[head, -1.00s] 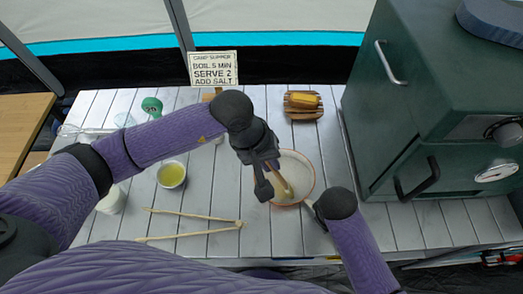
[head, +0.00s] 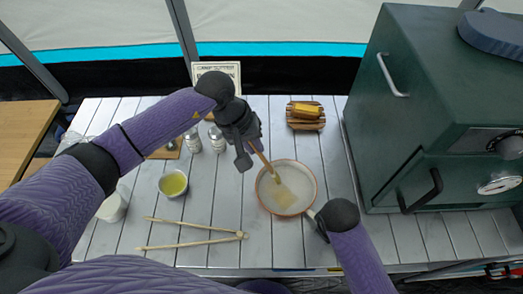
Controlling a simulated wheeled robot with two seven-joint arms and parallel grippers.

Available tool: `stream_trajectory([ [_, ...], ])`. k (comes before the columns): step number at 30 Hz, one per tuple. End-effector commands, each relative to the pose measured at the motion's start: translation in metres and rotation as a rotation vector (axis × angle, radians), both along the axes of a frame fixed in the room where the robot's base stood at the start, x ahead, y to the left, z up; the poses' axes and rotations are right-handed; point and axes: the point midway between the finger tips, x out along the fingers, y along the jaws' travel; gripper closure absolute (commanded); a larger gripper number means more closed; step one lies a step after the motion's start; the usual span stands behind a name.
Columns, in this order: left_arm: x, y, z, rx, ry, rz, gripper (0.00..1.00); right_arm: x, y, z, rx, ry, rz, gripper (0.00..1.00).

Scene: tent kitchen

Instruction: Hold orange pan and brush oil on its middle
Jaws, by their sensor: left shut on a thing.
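The orange-rimmed pan (head: 300,172) sits on the slatted table, its pale inside facing up. My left gripper (head: 250,152) is shut on the brush (head: 267,167) by its wooden handle, above the pan's far left rim. The brush slants down into the pan, with its pale bristles (head: 284,195) over or on the middle; contact is hard to tell. My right gripper (head: 322,226) is at the pan's short handle (head: 309,213) on the near right; its fingers are mostly hidden by my wrist. A bowl of yellow oil (head: 173,183) stands left of the pan.
Wooden tongs (head: 195,242) lie at the near left. Two shakers (head: 204,141) stand behind the bowl, and a white cup (head: 112,208) is at left. A wooden board with yellow food (head: 305,112) is at the back. A green oven (head: 430,120) closes off the right.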

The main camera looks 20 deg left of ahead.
Motion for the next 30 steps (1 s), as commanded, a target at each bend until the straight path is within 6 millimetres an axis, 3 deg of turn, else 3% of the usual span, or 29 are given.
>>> stream_trajectory([
  [3, 0.007, 0.007, 0.0, -0.002, 0.0, 0.001, 1.0, 0.0, 0.0, 0.0, 0.001, -0.001, 0.0, 1.0],
  [7, 0.016, -0.002, 0.0, -0.003, 0.001, -0.001, 1.0, 0.0, 0.0, 0.0, 0.001, -0.001, 0.0, 1.0],
  [30, -0.028, -0.058, 0.0, -0.001, 0.002, -0.003, 1.0, 0.0, 0.0, 0.0, 0.001, -0.001, 0.0, 1.0],
])
